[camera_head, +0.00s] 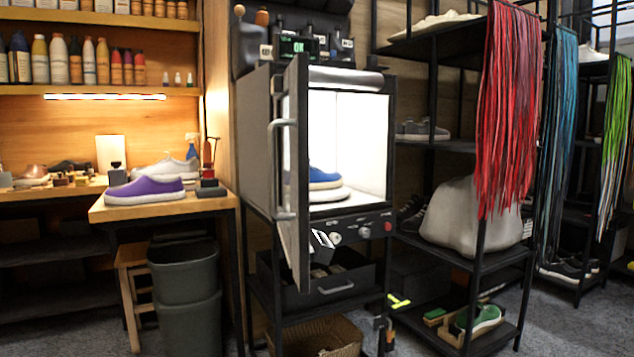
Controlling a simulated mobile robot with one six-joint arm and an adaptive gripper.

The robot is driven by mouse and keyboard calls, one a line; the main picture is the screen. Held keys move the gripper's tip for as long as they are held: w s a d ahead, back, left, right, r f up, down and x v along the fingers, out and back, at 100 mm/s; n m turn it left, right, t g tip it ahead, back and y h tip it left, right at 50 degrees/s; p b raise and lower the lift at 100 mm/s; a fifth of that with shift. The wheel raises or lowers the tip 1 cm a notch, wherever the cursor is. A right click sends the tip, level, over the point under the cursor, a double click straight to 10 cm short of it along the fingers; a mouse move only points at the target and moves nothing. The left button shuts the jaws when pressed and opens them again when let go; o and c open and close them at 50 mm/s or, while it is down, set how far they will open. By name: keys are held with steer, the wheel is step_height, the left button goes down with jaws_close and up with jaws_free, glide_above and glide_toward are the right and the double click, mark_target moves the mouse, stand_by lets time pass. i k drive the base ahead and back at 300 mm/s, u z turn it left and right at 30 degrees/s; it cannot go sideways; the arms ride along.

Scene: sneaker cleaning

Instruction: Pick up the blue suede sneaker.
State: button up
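A blue sneaker (322,179) with a white sole is inside the lit white chamber of a cabinet (360,150). It rests on a round pale plate (330,194). The cabinet's door (297,160) stands open toward me and hides the sneaker's left end. I cannot tell from here whether its upper is suede. My gripper is not in view.
The open door with its handle (283,168) narrows access from the left. A panel with knobs (350,232) lies below the chamber. A purple sneaker (145,190) sits on the left bench. Red laces (505,110) hang at the right rack. Grey bins (185,290) stand lower left.

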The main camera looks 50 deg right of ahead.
mark_target(319, 180)
steer(key=z, duration=0.05)
steer(key=k, duration=0.8)
steer(key=z, duration=1.3)
steer(key=i, duration=1)
